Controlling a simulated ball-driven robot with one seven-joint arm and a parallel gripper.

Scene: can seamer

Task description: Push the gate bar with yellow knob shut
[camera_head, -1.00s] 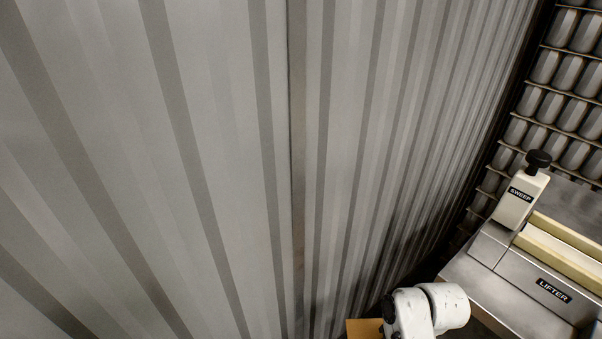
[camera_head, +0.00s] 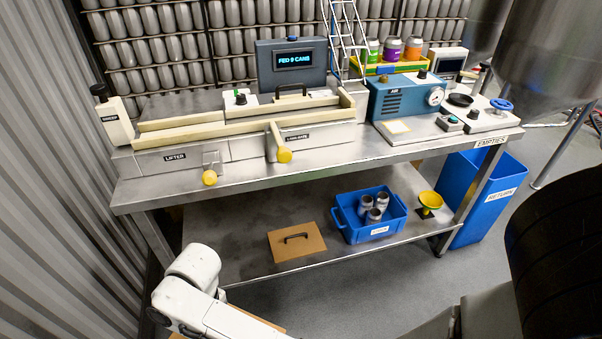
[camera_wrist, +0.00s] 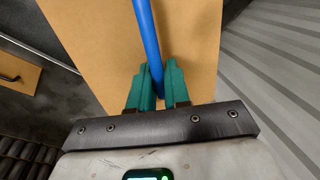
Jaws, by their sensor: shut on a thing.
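A cream bar (camera_head: 277,136) ending in a yellow knob (camera_head: 285,156) sticks out toward the front from the machine on the table, beside a label reading LOAD GATE. My gripper's fingers are out of sight in the head view, and my white arm is at lower left, well apart from the knobs.
The steel table (camera_head: 330,155) carries a blue machine (camera_head: 398,97) on the right. A blue bin (camera_head: 490,185) stands at the right, a corrugated wall (camera_head: 40,200) at the left.

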